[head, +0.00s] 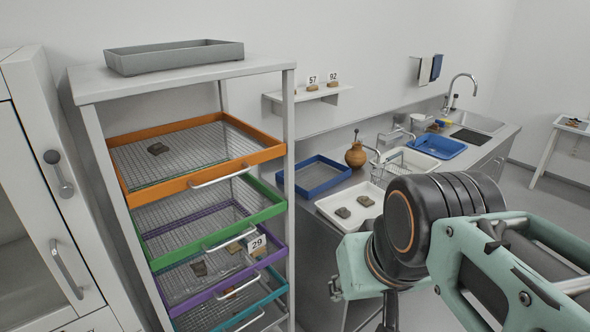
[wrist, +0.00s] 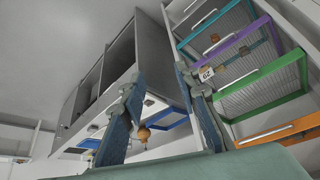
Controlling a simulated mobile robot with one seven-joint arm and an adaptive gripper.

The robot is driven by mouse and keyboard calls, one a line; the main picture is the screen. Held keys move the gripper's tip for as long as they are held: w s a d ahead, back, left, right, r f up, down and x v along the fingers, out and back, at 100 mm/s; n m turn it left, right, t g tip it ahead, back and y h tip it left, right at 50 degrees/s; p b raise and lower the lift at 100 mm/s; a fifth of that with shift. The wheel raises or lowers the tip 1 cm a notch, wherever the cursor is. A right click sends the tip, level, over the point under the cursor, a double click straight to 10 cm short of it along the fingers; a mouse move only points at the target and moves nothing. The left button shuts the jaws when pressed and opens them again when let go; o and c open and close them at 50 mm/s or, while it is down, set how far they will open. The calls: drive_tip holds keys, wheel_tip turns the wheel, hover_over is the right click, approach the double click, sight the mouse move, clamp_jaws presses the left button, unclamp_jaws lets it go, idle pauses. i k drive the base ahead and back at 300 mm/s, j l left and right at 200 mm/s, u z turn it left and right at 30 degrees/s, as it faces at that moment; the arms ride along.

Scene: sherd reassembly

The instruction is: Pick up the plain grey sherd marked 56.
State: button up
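No sherd with a readable 56 shows in either view. More sherds (head: 199,268) lie in the purple-framed drawer, by a card reading 29 (head: 257,243). My gripper (wrist: 160,80) is open and empty in the wrist view, its two fingers well apart and touching nothing. In the head view my arm mostly hides it.
The drawer rack (head: 90,84) stands left, with a grey tray (head: 175,58) on top. A wall shelf (head: 305,96) holds sherds with cards 57 and 92. A blue tray (head: 321,175), an orange-brown jug (head: 356,155) and a sink (head: 474,123) occupy the counter. Open floor lies right.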

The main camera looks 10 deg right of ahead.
sight(343, 212)
drive_tip(key=i+l+u, duration=0.15)
drive_tip(key=i, duration=0.3)
drive_tip(key=i+l+u, duration=0.1)
drive_tip(key=i+l, duration=0.4)
drive_tip(key=i, duration=0.25)
drive_tip(key=i+l+u, duration=0.15)
drive_tip(key=l, duration=0.15)
